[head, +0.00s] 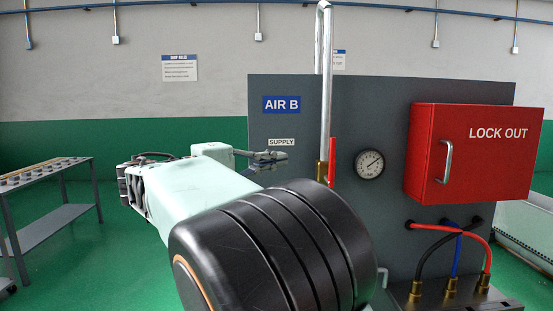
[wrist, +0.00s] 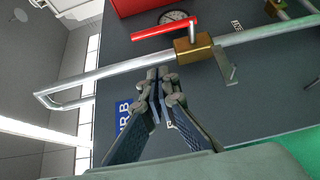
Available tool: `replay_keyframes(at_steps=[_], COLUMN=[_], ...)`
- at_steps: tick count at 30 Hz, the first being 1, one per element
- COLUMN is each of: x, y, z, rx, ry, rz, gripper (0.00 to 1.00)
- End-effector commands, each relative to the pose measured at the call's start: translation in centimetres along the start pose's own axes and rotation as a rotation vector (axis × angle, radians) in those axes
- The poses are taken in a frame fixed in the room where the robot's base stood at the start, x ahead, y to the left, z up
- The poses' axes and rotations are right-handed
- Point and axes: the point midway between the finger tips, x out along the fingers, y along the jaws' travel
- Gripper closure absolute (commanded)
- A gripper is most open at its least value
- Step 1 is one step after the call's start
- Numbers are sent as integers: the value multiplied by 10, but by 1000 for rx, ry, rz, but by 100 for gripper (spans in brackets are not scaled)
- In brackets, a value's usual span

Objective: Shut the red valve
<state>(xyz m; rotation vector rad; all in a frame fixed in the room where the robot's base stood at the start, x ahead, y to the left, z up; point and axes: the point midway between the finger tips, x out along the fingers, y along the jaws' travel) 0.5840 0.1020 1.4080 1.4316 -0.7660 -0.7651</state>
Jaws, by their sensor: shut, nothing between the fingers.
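The red valve handle (head: 332,160) is a flat lever. It sits on a brass valve body (head: 322,173) on the vertical silver pipe (head: 326,90), in front of the grey panel. In the wrist view the red handle (wrist: 165,29) runs along the pipe (wrist: 110,75), parallel to it, from the brass body (wrist: 192,47). My gripper (head: 284,158) is left of the valve in the head view, apart from the handle. In the wrist view my gripper (wrist: 162,76) is shut and empty, its tips by the pipe; whether they touch it I cannot tell. My arm hides the pipe's lower part.
A gauge (head: 369,164) and a red lock-out box (head: 470,153) are right of the valve. Hoses (head: 455,255) hang below the box. A "SUPPLY" label (head: 282,142) is behind my gripper. A metal table (head: 45,175) stands far left.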

Motion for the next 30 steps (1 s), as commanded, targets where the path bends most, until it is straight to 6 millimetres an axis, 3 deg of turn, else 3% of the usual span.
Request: replay_keyframes(at_steps=[6, 9, 12, 19, 30], x=[50, 70, 80, 94, 95], y=[2, 2, 2, 1, 0], z=[2, 1, 13, 27, 29], rx=[-1, -1, -1, -1, 0], ry=[-5, -4, -2, 0, 0], rz=[1, 1, -1, 0, 0], gripper=[100, 100, 100, 100, 100])
